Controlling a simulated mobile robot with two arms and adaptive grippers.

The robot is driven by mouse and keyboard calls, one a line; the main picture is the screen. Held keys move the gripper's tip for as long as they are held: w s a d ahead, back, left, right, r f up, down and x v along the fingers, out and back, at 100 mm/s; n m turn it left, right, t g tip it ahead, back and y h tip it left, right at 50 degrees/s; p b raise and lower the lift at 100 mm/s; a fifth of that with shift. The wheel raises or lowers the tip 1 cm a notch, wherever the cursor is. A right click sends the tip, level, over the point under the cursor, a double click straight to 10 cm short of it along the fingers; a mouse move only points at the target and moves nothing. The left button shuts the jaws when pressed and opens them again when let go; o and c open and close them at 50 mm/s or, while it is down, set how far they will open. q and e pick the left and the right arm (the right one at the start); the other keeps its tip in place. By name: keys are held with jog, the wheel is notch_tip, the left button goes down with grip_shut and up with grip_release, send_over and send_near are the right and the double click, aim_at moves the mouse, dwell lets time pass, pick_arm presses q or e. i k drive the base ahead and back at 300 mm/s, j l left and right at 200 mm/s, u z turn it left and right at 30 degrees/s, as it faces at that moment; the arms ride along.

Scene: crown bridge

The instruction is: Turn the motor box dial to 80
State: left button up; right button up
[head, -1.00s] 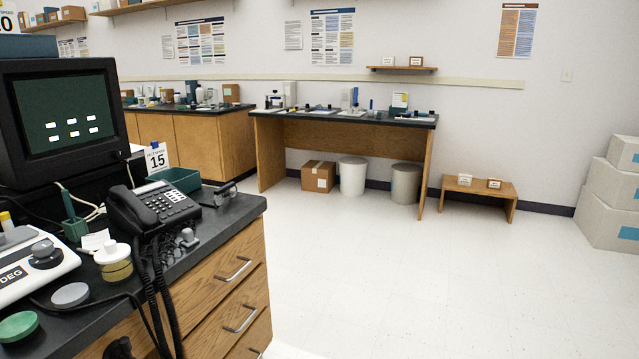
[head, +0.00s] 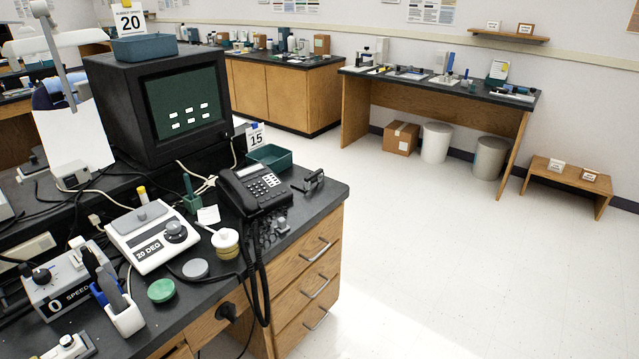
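The box marked "0 SPEED" (head: 66,288), which looks like the motor box, sits on the black bench top at the lower left. It is a grey box with a black round dial (head: 41,276) on its upper face. Its display reads 0. A blue-and-white holder with dark-handled tools (head: 122,312) stands just to its right and overlaps its right side. Neither of my grippers shows in the head view.
A white box marked "20 DEG" (head: 151,236) with a dark knob stands right of it. A green disc (head: 161,290), grey disc (head: 195,268), black telephone (head: 254,190) and monitor (head: 165,110) crowd the bench. Open floor (head: 430,240) lies to the right.

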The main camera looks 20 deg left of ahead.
aim_at(42, 277)
jog(key=u, duration=2)
